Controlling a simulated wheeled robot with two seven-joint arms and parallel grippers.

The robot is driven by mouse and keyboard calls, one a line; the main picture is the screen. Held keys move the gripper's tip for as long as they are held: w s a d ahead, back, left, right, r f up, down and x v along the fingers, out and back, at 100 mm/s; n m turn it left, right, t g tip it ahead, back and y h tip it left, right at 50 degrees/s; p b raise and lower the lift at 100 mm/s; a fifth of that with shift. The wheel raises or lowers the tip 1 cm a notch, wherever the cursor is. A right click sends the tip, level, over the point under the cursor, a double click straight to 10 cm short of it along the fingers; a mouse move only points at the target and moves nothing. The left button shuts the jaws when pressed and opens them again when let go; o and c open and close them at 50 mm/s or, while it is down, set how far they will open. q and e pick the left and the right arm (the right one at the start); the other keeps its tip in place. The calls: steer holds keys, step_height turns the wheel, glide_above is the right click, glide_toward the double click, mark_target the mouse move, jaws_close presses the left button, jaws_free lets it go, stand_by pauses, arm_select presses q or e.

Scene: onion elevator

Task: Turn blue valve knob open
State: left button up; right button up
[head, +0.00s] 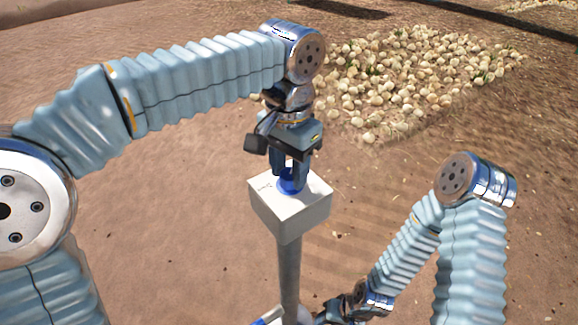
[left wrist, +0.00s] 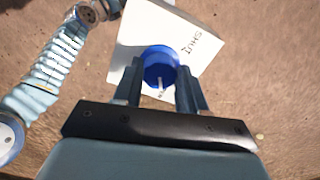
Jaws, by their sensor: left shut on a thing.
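The blue valve knob (head: 288,186) sits on top of a white box (head: 292,214) on a grey post. My left gripper (head: 289,180) comes down from above and is shut on the knob, with one finger on each side. In the left wrist view the round knob (left wrist: 160,66) lies between the two fingertips (left wrist: 158,82). A light pointer mark shows on its near side.
A wide pile of pale onions (head: 400,80) lies on the ground behind the box. A blue and white thing (head: 270,317) shows partly at the post's lower end. Bare brown soil surrounds the post, with open room to the left.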

mark_target(289, 174)
arm_select(q)
steer(key=o, duration=1.1)
steer(key=shift+c, duration=0.2)
steer(key=shift+r, duration=0.1)
step_height(289, 174, up, 14)
steer(key=shift+f, duration=0.2)
